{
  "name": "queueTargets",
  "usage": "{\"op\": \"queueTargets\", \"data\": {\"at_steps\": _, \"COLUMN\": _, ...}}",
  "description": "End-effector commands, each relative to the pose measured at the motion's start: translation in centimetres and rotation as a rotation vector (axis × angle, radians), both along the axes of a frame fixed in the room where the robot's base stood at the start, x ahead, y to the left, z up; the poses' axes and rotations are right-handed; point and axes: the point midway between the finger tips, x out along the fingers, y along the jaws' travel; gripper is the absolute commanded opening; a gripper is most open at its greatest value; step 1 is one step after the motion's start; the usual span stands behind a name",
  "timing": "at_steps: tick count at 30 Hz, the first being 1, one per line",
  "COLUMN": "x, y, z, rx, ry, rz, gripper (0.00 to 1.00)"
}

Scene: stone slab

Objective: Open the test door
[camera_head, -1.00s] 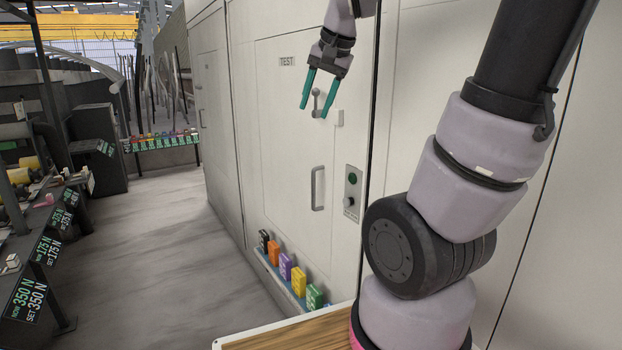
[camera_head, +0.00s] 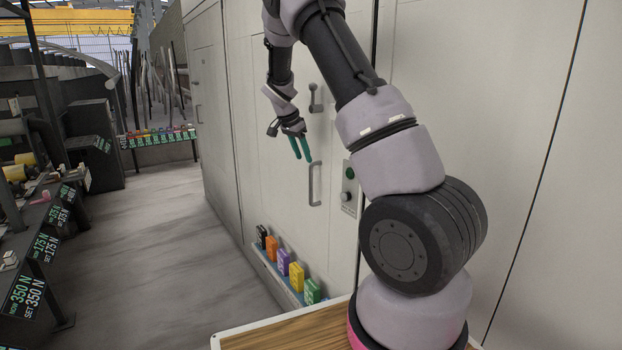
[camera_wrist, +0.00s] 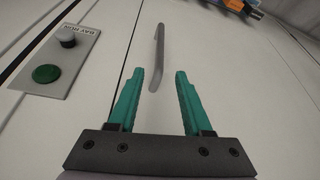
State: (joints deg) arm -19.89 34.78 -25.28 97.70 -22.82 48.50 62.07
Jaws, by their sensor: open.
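The test door (camera_head: 262,130) is a pale panel in the white wall and looks closed. Its grey bar handle (camera_head: 315,184) stands upright on the door's right side. A grey lever latch (camera_head: 315,98) sits higher on the door, pointing upward. The TEST label is hidden behind my arm. My gripper (camera_head: 302,158), with green fingers, is open and empty, just up and left of the bar handle. In the wrist view the bar handle (camera_wrist: 157,58) lies ahead, with its near end between the fingertips of my gripper (camera_wrist: 158,75). I cannot tell whether they touch.
A button panel (camera_head: 349,188) with a green button is right of the handle. Several coloured boxes (camera_head: 284,262) stand on a low ledge along the wall. A bench with force displays (camera_head: 45,245) is at the left. The floor (camera_head: 165,240) between is clear.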

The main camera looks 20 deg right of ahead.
Motion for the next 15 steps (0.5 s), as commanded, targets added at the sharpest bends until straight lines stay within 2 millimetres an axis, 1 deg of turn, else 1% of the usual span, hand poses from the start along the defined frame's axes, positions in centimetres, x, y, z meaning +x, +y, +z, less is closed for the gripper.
{"op": "queueTargets", "data": {"at_steps": 5, "x": 0.2, "y": -1.0, "z": -2.4, "rx": 0.0, "ry": 0.005, "rz": -0.003, "gripper": 0.5}}
{"op": "queueTargets", "data": {"at_steps": 9, "x": 0.6, "y": -2.0, "z": -5.0, "rx": 0.0, "ry": 0.004, "rz": -0.002, "gripper": 0.5}}
{"op": "queueTargets", "data": {"at_steps": 15, "x": 1.1, "y": -3.1, "z": -8.0, "rx": 0.001, "ry": 0.002, "rz": -0.002, "gripper": 0.5}}
